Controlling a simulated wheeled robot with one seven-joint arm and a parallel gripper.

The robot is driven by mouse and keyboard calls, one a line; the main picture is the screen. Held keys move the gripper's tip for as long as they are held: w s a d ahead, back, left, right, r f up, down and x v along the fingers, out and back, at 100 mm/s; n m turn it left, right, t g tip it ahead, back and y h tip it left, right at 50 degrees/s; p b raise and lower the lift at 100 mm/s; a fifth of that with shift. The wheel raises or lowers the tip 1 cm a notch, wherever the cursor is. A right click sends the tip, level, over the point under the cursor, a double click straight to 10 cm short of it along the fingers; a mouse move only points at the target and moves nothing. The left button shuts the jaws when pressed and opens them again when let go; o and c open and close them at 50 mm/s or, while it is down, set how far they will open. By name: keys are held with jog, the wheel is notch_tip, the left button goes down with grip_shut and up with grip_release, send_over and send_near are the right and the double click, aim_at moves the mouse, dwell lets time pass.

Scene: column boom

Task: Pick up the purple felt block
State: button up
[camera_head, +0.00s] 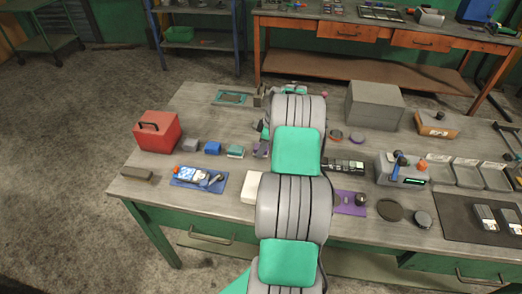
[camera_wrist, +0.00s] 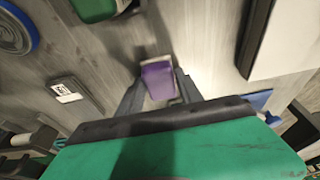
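The purple felt block (camera_wrist: 158,82) is in the middle of the wrist view, over the grey wooden tabletop. My gripper (camera_wrist: 160,84) has its two dark fingers on either side of it, very near its sides. I cannot tell whether the fingers touch the block or whether it is off the table. My gripper is hidden behind my arm there.
A blue block (camera_head: 212,148) and a green block (camera_head: 235,151) stand left of the purple one. A red box (camera_head: 157,131) is farther left. A grey box (camera_head: 374,106) stands at the back right. Bare tabletop (camera_head: 190,105) lies behind the row.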

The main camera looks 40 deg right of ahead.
grip_shut()
jog(key=shift+r, duration=0.1)
notch_tip(320, 180, up, 10)
jog(key=b, duration=0.2)
dwell(0.4)
